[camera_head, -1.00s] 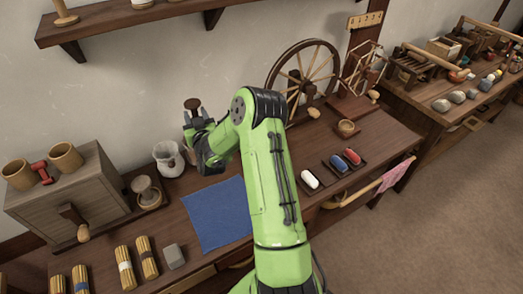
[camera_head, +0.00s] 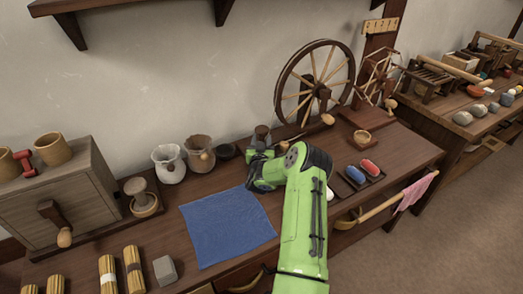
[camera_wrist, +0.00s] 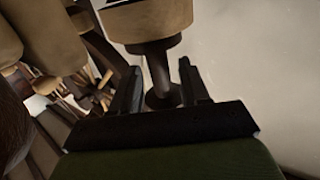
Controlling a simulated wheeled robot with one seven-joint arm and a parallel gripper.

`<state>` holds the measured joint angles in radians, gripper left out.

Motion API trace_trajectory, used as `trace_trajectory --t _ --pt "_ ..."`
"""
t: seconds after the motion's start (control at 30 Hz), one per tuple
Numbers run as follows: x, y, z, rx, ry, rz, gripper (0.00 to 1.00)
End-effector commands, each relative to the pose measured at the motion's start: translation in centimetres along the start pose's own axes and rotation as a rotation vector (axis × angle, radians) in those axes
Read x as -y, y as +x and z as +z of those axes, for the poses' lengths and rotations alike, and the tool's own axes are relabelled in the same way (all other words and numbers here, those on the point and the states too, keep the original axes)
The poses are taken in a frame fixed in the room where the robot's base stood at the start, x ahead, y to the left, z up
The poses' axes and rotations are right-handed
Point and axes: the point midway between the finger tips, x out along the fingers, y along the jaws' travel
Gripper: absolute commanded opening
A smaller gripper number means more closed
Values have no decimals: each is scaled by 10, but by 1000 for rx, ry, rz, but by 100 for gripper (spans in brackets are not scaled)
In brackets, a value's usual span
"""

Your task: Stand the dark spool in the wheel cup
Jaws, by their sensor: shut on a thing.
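My gripper (camera_head: 258,160) is above the bench, right of the jugs and left of the spinning wheel. It is shut on the stem of a spool, whose dark top (camera_head: 262,134) rises above the jaws. In the wrist view the jaws (camera_wrist: 160,92) hold its dark stem (camera_wrist: 158,68), with a wide tan part (camera_wrist: 150,22) beyond. The spool looks roughly upright; its lower end is hidden in the head view. A small round wooden cup (camera_head: 362,137) sits on a board right of the spinning wheel (camera_head: 314,85). I cannot tell whether anything is inside it.
A white jug (camera_head: 169,164), a brown jug (camera_head: 200,154) and a dark bowl (camera_head: 227,152) stand left of my gripper. A blue cloth (camera_head: 228,226) lies in front. Blue (camera_head: 356,173) and red (camera_head: 369,166) bobbins lie right of my arm. A winder stands beyond the cup.

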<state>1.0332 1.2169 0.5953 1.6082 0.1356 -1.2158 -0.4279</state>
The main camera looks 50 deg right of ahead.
Motion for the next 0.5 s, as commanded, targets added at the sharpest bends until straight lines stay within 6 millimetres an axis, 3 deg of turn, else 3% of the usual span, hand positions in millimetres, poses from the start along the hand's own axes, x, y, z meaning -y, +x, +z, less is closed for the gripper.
trace_trajectory --t 0.03,0.07,0.5 --pt "1 0 16 2 2 -1 15" --pt "1 0 19 1 1 -1 15" --pt "1 0 24 0 0 -1 15"
